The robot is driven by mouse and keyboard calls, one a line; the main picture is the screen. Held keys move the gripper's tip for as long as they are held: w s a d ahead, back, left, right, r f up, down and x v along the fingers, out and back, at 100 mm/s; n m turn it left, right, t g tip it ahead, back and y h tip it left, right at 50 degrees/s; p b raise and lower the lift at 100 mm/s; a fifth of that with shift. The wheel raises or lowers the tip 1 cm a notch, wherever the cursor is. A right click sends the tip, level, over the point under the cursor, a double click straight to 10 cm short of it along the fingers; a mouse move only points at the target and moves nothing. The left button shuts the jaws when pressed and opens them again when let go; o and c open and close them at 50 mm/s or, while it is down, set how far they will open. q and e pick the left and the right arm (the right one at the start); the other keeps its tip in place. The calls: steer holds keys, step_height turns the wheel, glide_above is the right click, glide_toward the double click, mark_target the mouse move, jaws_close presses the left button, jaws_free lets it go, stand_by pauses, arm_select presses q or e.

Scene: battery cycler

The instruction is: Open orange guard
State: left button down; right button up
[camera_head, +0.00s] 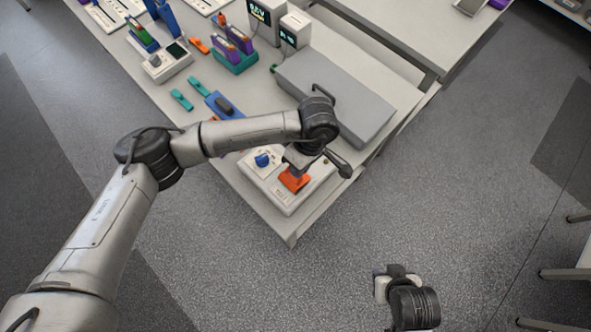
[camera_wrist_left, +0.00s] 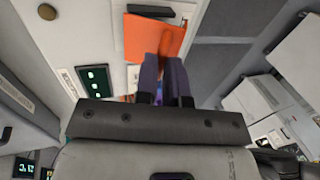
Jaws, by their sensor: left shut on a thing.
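The orange guard (camera_head: 294,180) is on a pale control box (camera_head: 283,207) at the near corner of the bench. In the left wrist view the guard (camera_wrist_left: 148,38) is a broad orange flap. My left gripper (camera_head: 293,168) reaches down over the box from above; the arm hides part of it. In the wrist view its two dark fingers (camera_wrist_left: 165,62) are close together on the guard's edge. How far the guard is tilted is unclear. My right gripper (camera_head: 393,284) hangs over the floor at the lower right, away from the bench; its jaws are unclear.
A blue knob (camera_head: 263,160) sits on the box beside the guard. A large grey case (camera_head: 337,98) stands just behind. A blue tool with a dark grip (camera_head: 224,105) and teal pieces (camera_head: 181,100) lie farther left. Two display units (camera_head: 265,20) stand at the back.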

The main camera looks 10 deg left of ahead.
arm_select(q)
steer(key=shift+w+d+g+y+b, duration=0.2)
steer(key=shift+w+g+y+b, duration=0.1)
steer(key=shift+g+b, duration=0.1)
steer(key=shift+r, duration=0.1)
steer(key=c, duration=1.2)
jaws_free()
steer(key=shift+r, duration=0.1)
steer(key=v, duration=1.3)
steer(key=shift+w+d+r+b, duration=0.15)
steer(key=shift+w+r+b, duration=0.1)
steer(key=shift+b, duration=0.15)
steer(key=shift+c, duration=0.2)
